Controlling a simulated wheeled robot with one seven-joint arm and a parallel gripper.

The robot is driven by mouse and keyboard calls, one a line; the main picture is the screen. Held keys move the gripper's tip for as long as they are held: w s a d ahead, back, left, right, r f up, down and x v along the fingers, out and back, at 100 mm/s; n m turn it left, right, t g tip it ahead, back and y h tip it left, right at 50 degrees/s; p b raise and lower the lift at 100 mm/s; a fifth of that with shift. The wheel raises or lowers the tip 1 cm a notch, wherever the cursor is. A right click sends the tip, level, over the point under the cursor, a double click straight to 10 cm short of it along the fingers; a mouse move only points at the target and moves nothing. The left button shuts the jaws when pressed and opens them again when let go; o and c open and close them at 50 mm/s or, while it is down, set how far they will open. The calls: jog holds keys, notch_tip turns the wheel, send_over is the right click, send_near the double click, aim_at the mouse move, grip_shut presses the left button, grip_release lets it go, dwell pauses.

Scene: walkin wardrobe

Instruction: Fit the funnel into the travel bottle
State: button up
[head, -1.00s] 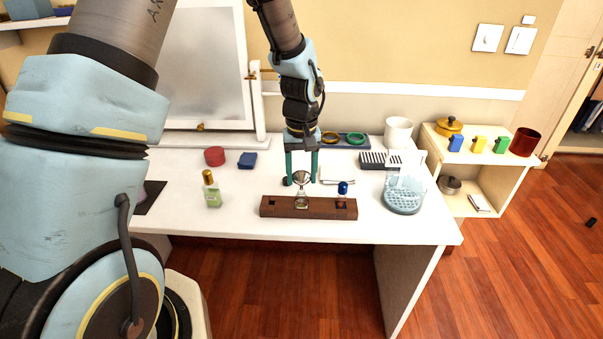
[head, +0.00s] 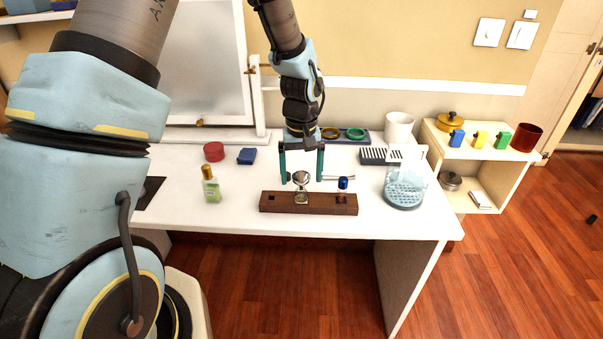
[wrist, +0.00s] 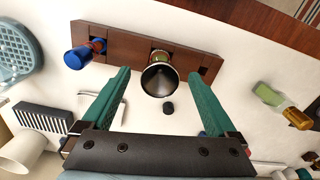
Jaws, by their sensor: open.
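The silver funnel (head: 302,177) stands with its wide mouth up over the small travel bottle (head: 301,197). The bottle, with green contents, sits in the dark wooden rack (head: 275,203). In the wrist view the funnel's dark mouth (wrist: 160,80) covers most of the bottle (wrist: 160,56). The funnel's stem is hidden, so I cannot tell how deep it sits. My gripper (head: 302,179) is open, with one teal finger on each side of the funnel. The wrist view shows gaps between both fingers (wrist: 159,76) and the funnel.
A green bottle with a gold cap (head: 211,187) stands at left. A clear blue container (head: 404,190) stands at right. A small dark cap (wrist: 168,108) lies near the funnel. The table front is clear.

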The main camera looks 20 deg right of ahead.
aim_at(301, 177)
jog(key=shift+r, duration=0.1)
notch_tip(301, 177, up, 11)
jog(key=b, duration=0.2)
jog(key=shift+f, duration=0.2)
dwell(0.5)
jog(key=s+a+n, duration=0.1)
jog(key=s+a, duration=0.1)
jog(key=a, duration=1.3)
jog(key=s+a+f+n+t, duration=0.1)
jog(key=a, duration=1.4)
jog(key=shift+s+t, duration=0.3)
jog(key=shift+s, duration=0.1)
